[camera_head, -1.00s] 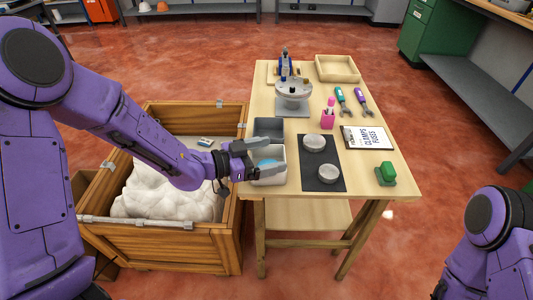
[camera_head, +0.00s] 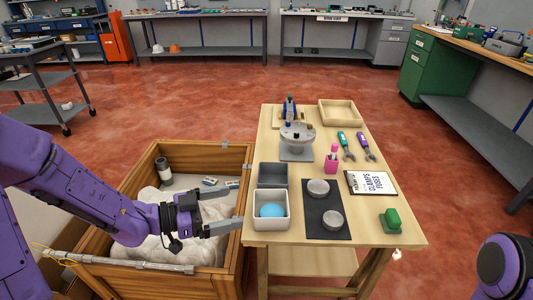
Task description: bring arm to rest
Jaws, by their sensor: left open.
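My left arm comes in from the left over the wooden crate (camera_head: 185,283). Its gripper (camera_head: 236,206) is open and empty, just left of the white bin (camera_head: 270,224) on the table's left edge. A blue ball-like piece (camera_head: 271,211) lies in that white bin. Only part of my right arm shows at the lower right edge; its gripper is out of view.
On the wooden table (camera_head: 385,172) stand a grey bin (camera_head: 272,170), a black mat (camera_head: 325,200) with two round grey pieces, a clipboard (camera_head: 371,182), a green block (camera_head: 391,219), a pink holder (camera_head: 331,160), a round fixture (camera_head: 297,137) and a wooden tray (camera_head: 339,112).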

